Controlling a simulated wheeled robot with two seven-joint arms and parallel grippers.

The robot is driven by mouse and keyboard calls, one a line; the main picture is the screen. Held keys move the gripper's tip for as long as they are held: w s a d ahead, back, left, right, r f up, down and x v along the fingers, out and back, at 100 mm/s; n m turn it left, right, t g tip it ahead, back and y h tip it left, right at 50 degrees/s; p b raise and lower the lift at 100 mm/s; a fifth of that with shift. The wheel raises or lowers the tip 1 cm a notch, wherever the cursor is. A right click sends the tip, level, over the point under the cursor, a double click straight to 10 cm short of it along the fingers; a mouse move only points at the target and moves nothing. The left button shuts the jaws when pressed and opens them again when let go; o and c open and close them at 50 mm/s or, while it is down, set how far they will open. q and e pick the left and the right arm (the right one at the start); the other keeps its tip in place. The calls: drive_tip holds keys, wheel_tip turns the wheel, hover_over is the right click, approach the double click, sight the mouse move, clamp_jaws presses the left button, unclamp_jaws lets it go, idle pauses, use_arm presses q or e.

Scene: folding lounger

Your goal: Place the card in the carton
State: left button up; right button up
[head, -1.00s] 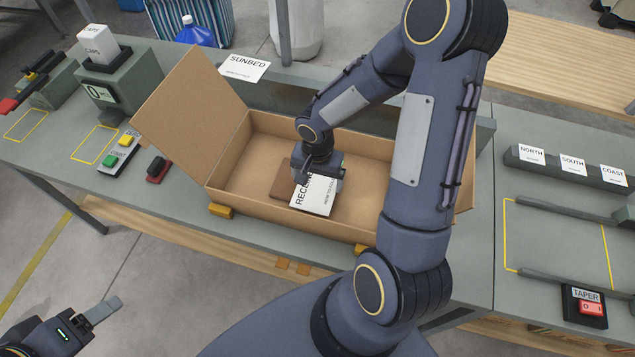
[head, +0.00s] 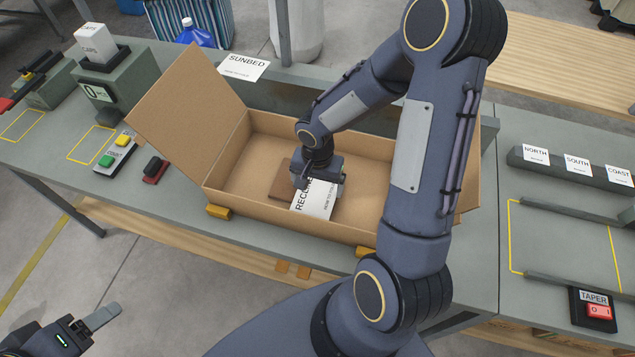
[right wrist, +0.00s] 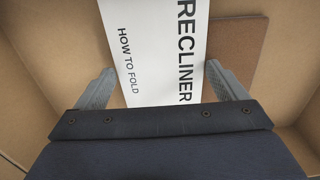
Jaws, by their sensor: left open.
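The white card (head: 316,200), printed RECLINER and HOW TO FOLD, is inside the open cardboard carton (head: 237,192), over part of a flat brown piece (head: 283,186). The card also shows in the right wrist view (right wrist: 150,45). My right gripper (head: 318,182) is low inside the carton, directly over the card. In the right wrist view its fingers (right wrist: 160,68) are wide apart, one by each long edge of the card, with a small gap at the left finger. My left gripper (head: 97,324) is open and empty at the lower left, away from the table.
The carton's raised flap (head: 187,110) stands on its left side. A SUNBED card (head: 243,67) lies behind it. A scale-like box (head: 112,90) and a button box (head: 116,152) are left. A TAPER switch (head: 595,308) and label rail (head: 560,165) are right.

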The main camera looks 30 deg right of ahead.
sight(317, 190)
drive_tip(key=shift+o, duration=0.6)
drive_tip(key=shift+r, duration=0.2)
drive_tip(key=shift+r+p, duration=0.9)
drive_tip(key=shift+p, duration=0.3)
wheel_tip(317, 190, up, 10)
use_arm(q)
drive_tip(key=shift+r+b, duration=0.3)
drive_tip(key=shift+r, duration=0.65)
use_arm(e)
drive_tip(key=s+a+r+n+t+y, duration=0.2)
drive_tip(key=s+a+r+n, duration=0.1)
drive_tip(key=s, duration=0.4)
drive_tip(key=s+a+r+n+t+y, duration=0.1)
drive_tip(key=s+a+r+n+t, duration=0.1)
drive_tip(key=s+r+n, duration=0.3)
wheel_tip(317, 190, up, 2)
drive_tip(key=shift+s+a+r+t+y, duration=0.2)
drive_tip(key=shift+s+a+t+y, duration=0.2)
drive_tip(key=shift+s+t, duration=0.6)
drive_tip(key=shift+s, duration=0.2)
